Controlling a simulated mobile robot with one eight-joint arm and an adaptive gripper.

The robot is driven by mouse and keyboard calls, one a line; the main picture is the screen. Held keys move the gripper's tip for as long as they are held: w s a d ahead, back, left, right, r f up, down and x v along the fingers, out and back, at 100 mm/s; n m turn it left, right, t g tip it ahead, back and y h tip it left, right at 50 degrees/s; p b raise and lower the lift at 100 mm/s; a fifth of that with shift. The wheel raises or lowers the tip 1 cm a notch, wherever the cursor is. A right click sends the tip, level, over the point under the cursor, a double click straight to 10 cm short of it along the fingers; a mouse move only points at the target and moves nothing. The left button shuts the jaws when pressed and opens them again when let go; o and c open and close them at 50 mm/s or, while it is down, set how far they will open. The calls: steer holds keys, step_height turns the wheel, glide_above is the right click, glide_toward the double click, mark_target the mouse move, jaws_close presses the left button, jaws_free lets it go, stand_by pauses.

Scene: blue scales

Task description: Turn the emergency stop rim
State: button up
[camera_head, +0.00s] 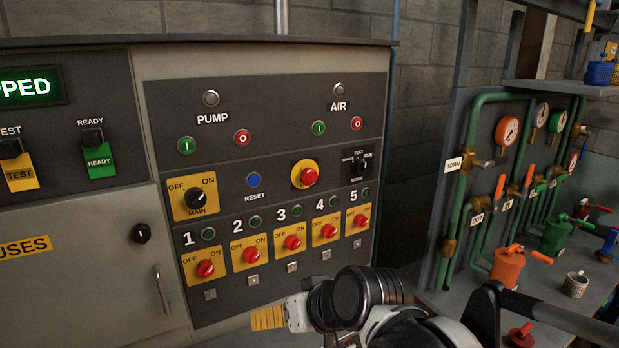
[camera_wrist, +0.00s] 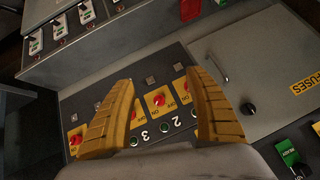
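The emergency stop (camera_head: 309,176) is a red knob on a round yellow plate, in the middle of the dark control panel in the head view. My gripper (camera_head: 256,318) is low in front of the panel, below and left of the emergency stop and well apart from it. In the wrist view my gripper (camera_wrist: 160,78) shows two yellow fingers spread wide with nothing between them. The emergency stop is not seen in the wrist view; the fingers and gripper body cover part of the panel there.
Numbered red rotary switches (camera_head: 293,242) sit below the emergency stop, with a blue reset button (camera_head: 254,180) and the mode selector (camera_head: 356,165) beside it. A pipe bench with an orange valve (camera_head: 507,268) stands at the right. A cabinet handle (camera_head: 162,290) protrudes at the left.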

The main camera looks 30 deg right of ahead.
steer(key=w+d+r+m+t+y, duration=0.1)
steer(key=w+d+r+m+t, duration=0.25)
steer(key=w+r, duration=0.5)
steer(key=m+t+h+p, duration=0.1)
steer(key=m+t+h, duration=0.2)
steer(key=m+t, duration=0.3)
glide_toward(311, 179)
steer(key=w+b, duration=0.2)
steer(key=w, duration=0.9)
steer(key=shift+w+a, duration=0.1)
steer(key=shift+w, duration=0.05)
steer(key=c, duration=1.2)
